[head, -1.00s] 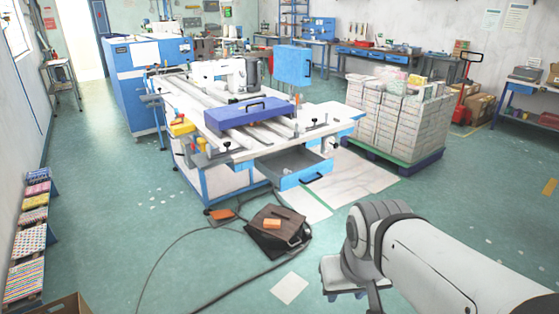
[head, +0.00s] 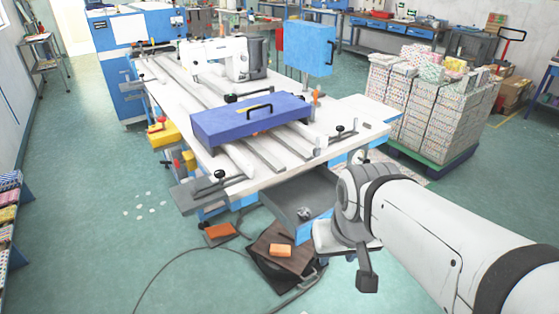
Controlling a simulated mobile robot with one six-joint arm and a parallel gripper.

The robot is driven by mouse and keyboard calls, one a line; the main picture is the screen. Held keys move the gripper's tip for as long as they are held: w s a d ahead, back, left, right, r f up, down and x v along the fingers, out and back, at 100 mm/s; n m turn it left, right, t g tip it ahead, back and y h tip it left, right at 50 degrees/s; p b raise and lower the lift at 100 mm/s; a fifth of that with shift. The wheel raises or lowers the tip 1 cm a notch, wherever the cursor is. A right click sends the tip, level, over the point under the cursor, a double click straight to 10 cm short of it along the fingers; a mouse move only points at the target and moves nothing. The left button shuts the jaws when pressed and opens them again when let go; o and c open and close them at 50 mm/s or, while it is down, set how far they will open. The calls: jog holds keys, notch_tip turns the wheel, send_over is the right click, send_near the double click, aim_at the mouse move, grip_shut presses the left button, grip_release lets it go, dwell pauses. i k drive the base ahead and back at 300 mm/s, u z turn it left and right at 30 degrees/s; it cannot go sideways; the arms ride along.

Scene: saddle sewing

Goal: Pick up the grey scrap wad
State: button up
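A small crumpled grey wad (head: 304,212) lies inside the open grey drawer (head: 284,193) under the sewing table's front edge. The end of my arm with my gripper (head: 345,240) is just right of and below the drawer in the picture, apart from the wad. My arm covers the drawer's right side. The gripper's fingers cannot be made out, so whether it is open or shut does not show.
The white worktable (head: 350,130) carries a blue case (head: 250,124), long rails and a sewing machine (head: 228,60). A brown pedal box (head: 283,255) with an orange block and cables is on the floor. Stacked parcels (head: 440,115) stand right.

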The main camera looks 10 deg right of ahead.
aim_at(304, 213)
jog(key=u, duration=0.1)
jog(key=i, duration=0.95)
jog(key=u, duration=0.2)
